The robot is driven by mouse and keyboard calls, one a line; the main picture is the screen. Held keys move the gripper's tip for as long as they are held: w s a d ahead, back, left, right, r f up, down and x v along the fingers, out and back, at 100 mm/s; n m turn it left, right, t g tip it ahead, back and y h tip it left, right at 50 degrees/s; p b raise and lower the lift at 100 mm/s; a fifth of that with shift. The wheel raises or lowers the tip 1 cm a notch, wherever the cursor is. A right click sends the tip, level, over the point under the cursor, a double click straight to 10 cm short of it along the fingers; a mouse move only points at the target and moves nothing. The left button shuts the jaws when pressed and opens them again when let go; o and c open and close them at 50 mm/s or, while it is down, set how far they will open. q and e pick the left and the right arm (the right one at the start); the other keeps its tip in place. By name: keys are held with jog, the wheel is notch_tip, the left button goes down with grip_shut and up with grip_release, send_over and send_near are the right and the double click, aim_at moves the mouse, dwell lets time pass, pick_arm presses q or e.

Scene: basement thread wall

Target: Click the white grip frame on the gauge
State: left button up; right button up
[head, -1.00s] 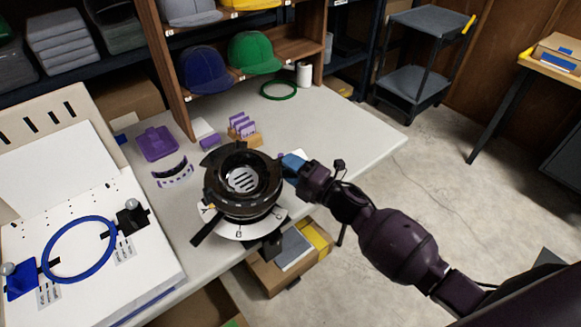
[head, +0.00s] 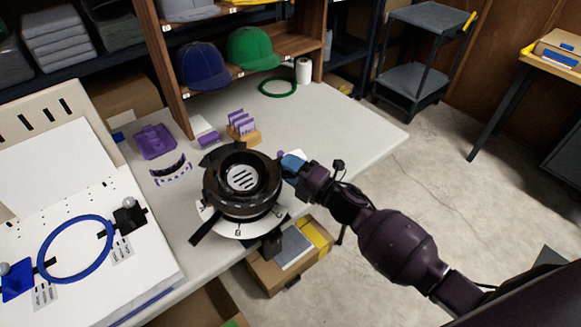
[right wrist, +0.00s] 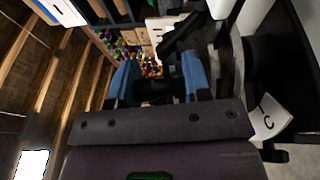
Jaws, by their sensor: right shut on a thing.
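The gauge stands at the front edge of the table, with a white slotted round face (head: 242,178) and a pale lettered plate (head: 239,230) low around it. A round frame (head: 214,186), mostly black in the head view, sits around the gauge's upper part. I cannot tell whether it is fully seated. My right gripper (head: 292,165), with blue fingertips, is at the frame's right side and shut on it. In the right wrist view the blue fingers (right wrist: 160,82) have a dark part between them. My left gripper is not in view.
A blue hoop (head: 77,249) lies on the white board at the left.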

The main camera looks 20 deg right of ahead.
jog(key=o, duration=1.2)
jog(key=shift+f, duration=0.1)
jog(key=shift+o, duration=0.2)
